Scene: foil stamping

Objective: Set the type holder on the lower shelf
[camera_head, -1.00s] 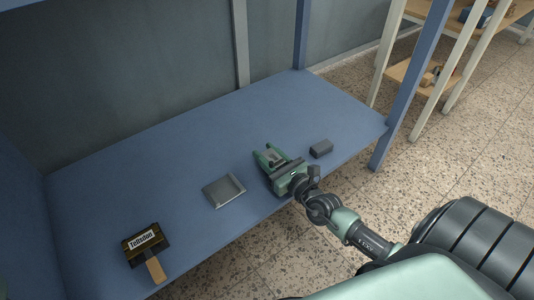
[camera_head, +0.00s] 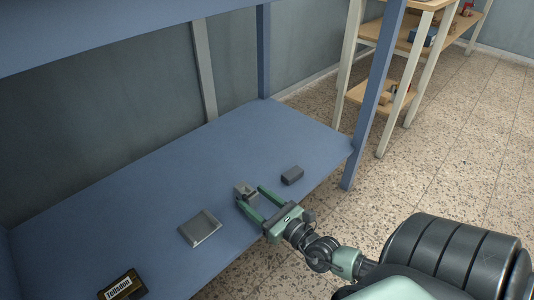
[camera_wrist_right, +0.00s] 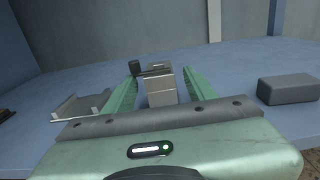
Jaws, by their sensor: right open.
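The type holder, which I take to be the small grey metal block with a dark knob (camera_head: 245,188), stands on the blue lower shelf (camera_head: 150,195). It also shows in the right wrist view (camera_wrist_right: 160,88), just beyond and between the fingertips. My right gripper (camera_head: 251,196) is open, with its two green fingers pointing at the holder from the shelf's front edge. The holder's base is partly hidden by the gripper body in the wrist view. My left gripper is not in view.
A shallow grey tray (camera_head: 200,229) lies left of the gripper. A dark grey block (camera_head: 292,175) lies to its right. A dark labelled plate (camera_head: 122,287) is at the lower left. A blue post (camera_head: 376,95) stands at the right end. The shelf's back is clear.

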